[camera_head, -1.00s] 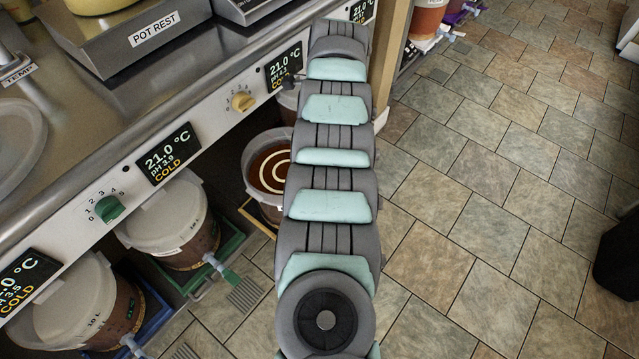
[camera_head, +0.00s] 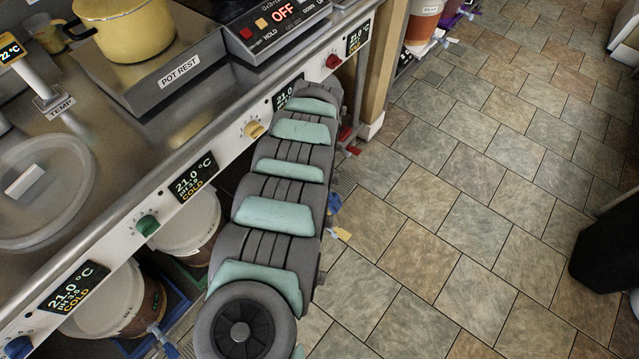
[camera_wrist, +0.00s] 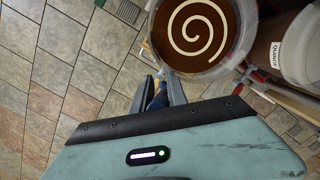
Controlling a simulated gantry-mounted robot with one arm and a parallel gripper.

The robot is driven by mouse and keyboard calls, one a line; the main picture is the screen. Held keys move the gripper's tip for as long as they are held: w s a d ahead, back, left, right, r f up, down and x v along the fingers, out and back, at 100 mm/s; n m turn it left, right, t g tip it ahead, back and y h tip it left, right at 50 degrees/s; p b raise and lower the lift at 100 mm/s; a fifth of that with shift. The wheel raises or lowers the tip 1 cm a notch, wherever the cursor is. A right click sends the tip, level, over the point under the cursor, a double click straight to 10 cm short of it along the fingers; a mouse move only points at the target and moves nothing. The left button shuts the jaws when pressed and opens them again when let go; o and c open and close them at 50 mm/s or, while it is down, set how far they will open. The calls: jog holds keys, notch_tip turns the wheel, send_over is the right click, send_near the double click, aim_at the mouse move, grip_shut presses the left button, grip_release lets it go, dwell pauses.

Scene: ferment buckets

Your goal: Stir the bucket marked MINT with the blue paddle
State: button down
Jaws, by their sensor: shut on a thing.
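In the wrist view my gripper (camera_wrist: 159,80) is shut on a slim blue piece (camera_wrist: 157,99), which looks like the blue paddle's handle. The rest of the paddle is hidden. Just beyond the fingertips an open bucket (camera_wrist: 147,48) holds brown liquid with a cream spiral on its surface. No name shows on this bucket, so I cannot tell whether it is MINT. Whether the paddle touches the liquid cannot be seen. In the head view my arm hides the gripper and this bucket.
A pale bucket marked QUINCE (camera_wrist: 296,48) stands right of the open one in the wrist view. Lidded buckets (camera_head: 105,305) sit under the steel counter (camera_head: 130,128). A yellow pot (camera_head: 124,28) stands on top.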

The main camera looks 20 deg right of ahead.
jog(key=shift+s+d+p, duration=0.45)
jog(key=shift+s+d, duration=0.25)
jog(key=shift+s, duration=0.25)
notch_tip(320, 180, up, 14)
jog(key=p, duration=1.1)
jog(key=shift+p, duration=0.4)
jog(key=shift+f, duration=0.15)
notch_tip(320, 180, up, 4)
jog(key=p, duration=0.3)
jog(key=shift+d, duration=0.1)
